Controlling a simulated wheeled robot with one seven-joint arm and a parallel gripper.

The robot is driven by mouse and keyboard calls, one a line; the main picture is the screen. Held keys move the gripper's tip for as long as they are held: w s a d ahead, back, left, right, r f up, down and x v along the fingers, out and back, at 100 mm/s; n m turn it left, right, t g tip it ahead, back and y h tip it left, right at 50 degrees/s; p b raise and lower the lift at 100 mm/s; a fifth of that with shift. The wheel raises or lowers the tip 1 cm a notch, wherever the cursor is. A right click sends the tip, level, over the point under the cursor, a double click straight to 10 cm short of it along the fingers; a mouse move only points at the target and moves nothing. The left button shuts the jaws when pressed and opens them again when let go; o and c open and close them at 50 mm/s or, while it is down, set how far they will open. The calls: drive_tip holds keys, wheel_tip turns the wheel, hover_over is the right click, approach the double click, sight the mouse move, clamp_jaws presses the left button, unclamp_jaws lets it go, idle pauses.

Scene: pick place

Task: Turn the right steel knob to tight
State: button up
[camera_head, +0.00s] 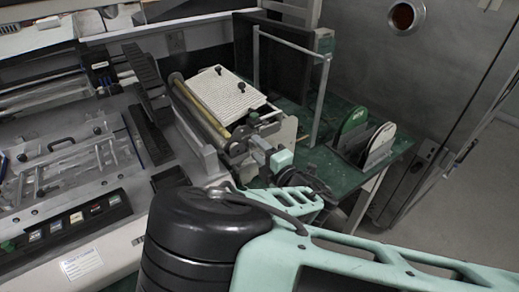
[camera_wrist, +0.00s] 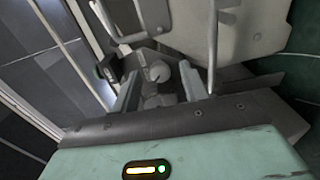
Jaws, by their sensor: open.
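In the wrist view, a round steel knob (camera_wrist: 158,73) shows between the two mint fingers of my gripper (camera_wrist: 160,76). The fingers are apart, one on each side of it, and I cannot tell whether either touches it. In the head view, my gripper (camera_head: 278,166) is at the front right end of the roller machine (camera_head: 207,125). Steel parts (camera_head: 237,148) show at that end, just left of my gripper. The knob itself is too small or hidden to make out there, and its setting cannot be read.
A ribbed white plate (camera_head: 226,95) with black knobs lies on the machine. A metal frame (camera_head: 290,45) stands behind it. Round discs (camera_head: 380,144) stand on the green table (camera_head: 348,178) to the right. A button panel (camera_head: 62,222) is at the lower left.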

clamp_jaws()
drive_tip(key=c, duration=0.9)
unclamp_jaws()
drive_tip(key=shift+c, duration=0.2)
drive_tip(key=shift+m+b, duration=0.45)
drive_tip(key=shift+m, duration=2.45)
drive_tip(key=o, duration=0.9)
drive_tip(key=shift+o, duration=0.2)
